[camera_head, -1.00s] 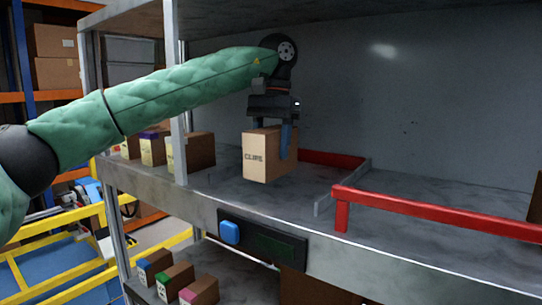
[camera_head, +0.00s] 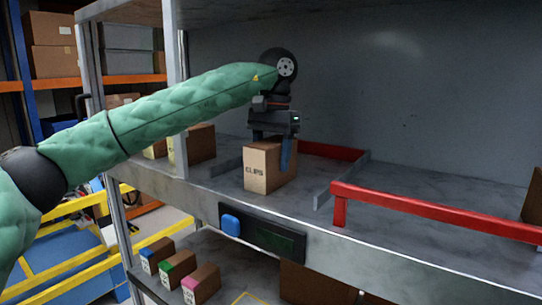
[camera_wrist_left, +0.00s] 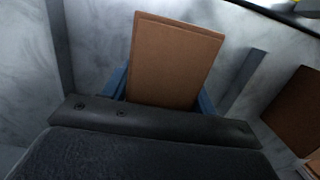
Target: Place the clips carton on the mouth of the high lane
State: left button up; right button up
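The clips carton (camera_head: 262,168) is a brown box with "CLIPS" on its pale front. It is upright over the front part of the upper shelf. My left gripper (camera_head: 273,148) comes down from above with its blue fingers on opposite sides of the carton, shut on it. The carton also shows between both fingers in the left wrist view (camera_wrist_left: 172,60). The high lane appears as the shelf strip between a short grey rail (camera_head: 222,168) and a longer grey divider (camera_head: 342,182), with a red bar (camera_head: 332,151) behind. I cannot tell whether the carton's base touches the shelf. My right gripper is out of view.
Other cartons (camera_head: 200,145) stand left of the lane, near a shelf post (camera_head: 176,90). A red rail (camera_head: 430,208) runs along the front to the right. A panel with a blue button (camera_head: 230,222) is on the shelf edge. Small cartons (camera_head: 201,283) stand on the lower shelf.

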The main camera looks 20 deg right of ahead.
aim_at(272, 142)
pick_arm(q)
jog(key=o, duration=0.3)
jog(key=shift+r, duration=0.1)
jog(key=shift+r, duration=0.1)
jog(key=shift+w+r+b, duration=0.1)
jog(key=shift+r+b, duration=0.35)
jog(key=shift+r, duration=0.15)
jog(key=r, duration=0.1)
jog(key=r+b, duration=0.1)
jog(key=r, duration=0.1)
jog(key=shift+d+r+b, duration=0.3)
jog(key=shift+r+b, duration=0.05)
jog(key=shift+b, duration=0.05)
jog(key=shift+w+r+b, duration=0.15)
jog(key=shift+r+b, duration=0.2)
jog(key=shift+r, duration=0.85)
